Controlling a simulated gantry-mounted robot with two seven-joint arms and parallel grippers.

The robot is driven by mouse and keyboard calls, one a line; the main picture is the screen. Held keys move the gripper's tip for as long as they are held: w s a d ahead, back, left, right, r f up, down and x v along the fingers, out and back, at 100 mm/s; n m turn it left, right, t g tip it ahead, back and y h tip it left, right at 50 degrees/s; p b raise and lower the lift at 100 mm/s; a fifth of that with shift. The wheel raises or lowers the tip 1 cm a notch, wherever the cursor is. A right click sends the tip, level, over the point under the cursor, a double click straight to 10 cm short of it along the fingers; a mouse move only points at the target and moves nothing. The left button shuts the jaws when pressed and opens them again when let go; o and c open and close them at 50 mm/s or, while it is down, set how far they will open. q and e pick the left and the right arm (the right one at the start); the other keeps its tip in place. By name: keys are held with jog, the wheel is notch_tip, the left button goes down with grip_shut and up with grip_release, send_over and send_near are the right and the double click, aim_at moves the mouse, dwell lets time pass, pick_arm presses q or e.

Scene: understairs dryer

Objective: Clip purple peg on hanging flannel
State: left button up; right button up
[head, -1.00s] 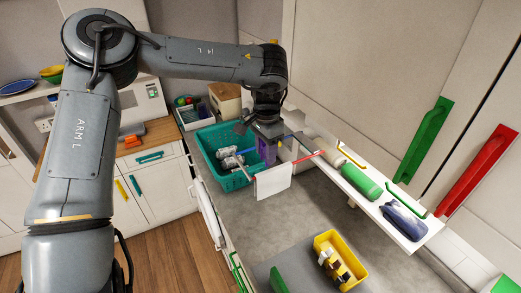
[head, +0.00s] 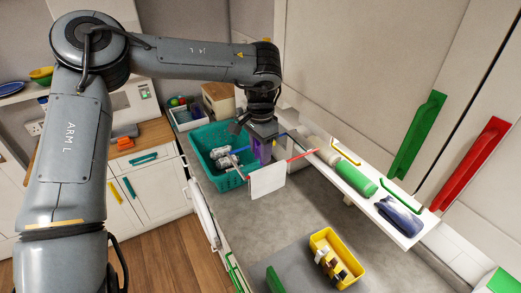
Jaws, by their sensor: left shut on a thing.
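My left gripper (head: 262,137) reaches down from above and is shut on the purple peg (head: 262,153). The peg is just above and behind the white hanging flannel (head: 267,180). The flannel hangs from a thin rail (head: 303,155) with a red part to its right. From this angle I cannot tell whether the peg touches the flannel or its rail. The fingertips are small and partly hidden by the gripper body. My right gripper is not in view.
A teal basket (head: 209,137) with grey items stands just left of the flannel. A white shelf (head: 405,225) at the right bears a green bottle (head: 356,178) and a blue bottle (head: 399,217). A yellow tray (head: 323,237) of pegs sits in front on the grey worktop.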

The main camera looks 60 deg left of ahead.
aim_at(261, 170)
pick_arm(q)
jog(key=shift+f+b, duration=3.55)
jog(key=shift+f, duration=0.5)
jog(key=o, duration=1.1)
